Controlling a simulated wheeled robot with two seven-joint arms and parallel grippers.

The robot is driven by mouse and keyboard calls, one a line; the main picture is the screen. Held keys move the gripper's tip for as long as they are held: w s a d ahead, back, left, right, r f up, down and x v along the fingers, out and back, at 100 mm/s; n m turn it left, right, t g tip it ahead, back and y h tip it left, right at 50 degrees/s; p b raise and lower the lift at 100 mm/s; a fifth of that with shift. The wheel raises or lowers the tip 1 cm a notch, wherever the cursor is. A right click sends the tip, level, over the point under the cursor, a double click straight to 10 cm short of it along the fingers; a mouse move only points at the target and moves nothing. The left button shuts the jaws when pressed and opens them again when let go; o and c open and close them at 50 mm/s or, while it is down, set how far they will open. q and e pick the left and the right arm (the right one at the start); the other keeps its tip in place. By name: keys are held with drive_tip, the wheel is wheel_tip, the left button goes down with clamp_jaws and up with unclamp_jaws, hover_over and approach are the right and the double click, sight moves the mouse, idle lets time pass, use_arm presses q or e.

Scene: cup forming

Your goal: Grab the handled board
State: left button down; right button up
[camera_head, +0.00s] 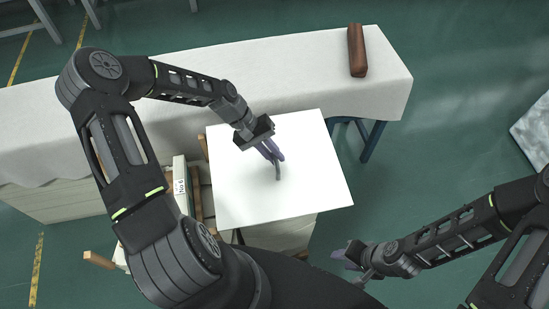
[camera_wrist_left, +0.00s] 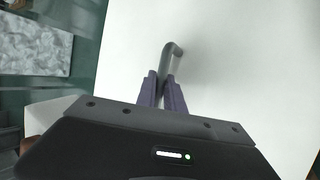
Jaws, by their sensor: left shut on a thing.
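The handled board is a white, square panel (camera_head: 313,170) in the middle of the head view, with a grey bar handle (camera_head: 278,174) near its centre. My left gripper (camera_head: 275,154) is over the board with its purple fingers shut on the handle. In the left wrist view the fingers (camera_wrist_left: 162,92) close around the grey handle (camera_wrist_left: 172,50), and the white board (camera_wrist_left: 225,45) fills most of the picture. My right gripper (camera_head: 342,258) is at the lower right, apart from the board; its finger opening is too small to tell.
A long table with a white cloth (camera_head: 300,60) runs behind the board, with a brown block (camera_head: 357,50) at its right end. Below the board stand stacked pale boxes (camera_head: 181,190) and a blue-legged stool (camera_head: 371,140).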

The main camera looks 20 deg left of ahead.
use_arm(q)
wheel_tip(320, 180, up, 8)
drive_tip(key=shift+r, duration=0.1)
idle(0.7)
